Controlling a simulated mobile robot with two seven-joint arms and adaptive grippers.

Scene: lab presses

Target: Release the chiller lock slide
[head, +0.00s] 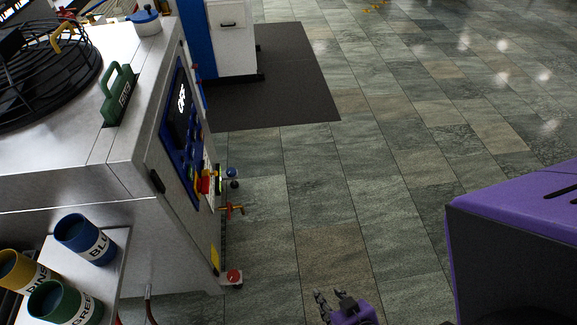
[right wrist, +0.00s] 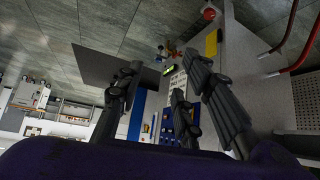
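A pale metal machine (head: 80,180) stands at the left in the head view. A green upright handle (head: 118,95) with a small label sits in a strip on its top; I cannot tell whether this is the chiller lock slide. A blue-framed control panel (head: 177,135) with a dark display is on its right face. Red, yellow and brass fittings (head: 207,183) stick out below the panel. My right gripper (head: 332,296) is low in front of the machine, over the floor, apart from it. Its fingers (right wrist: 155,95) are spread and empty in the right wrist view. My left gripper is out of view.
Blue (head: 85,238), yellow (head: 22,272) and green (head: 65,303) labelled cups stand at the lower left. A red knob (head: 234,276) is low at the machine's corner. A white and blue cabinet (head: 232,38) stands on a dark mat (head: 290,90).

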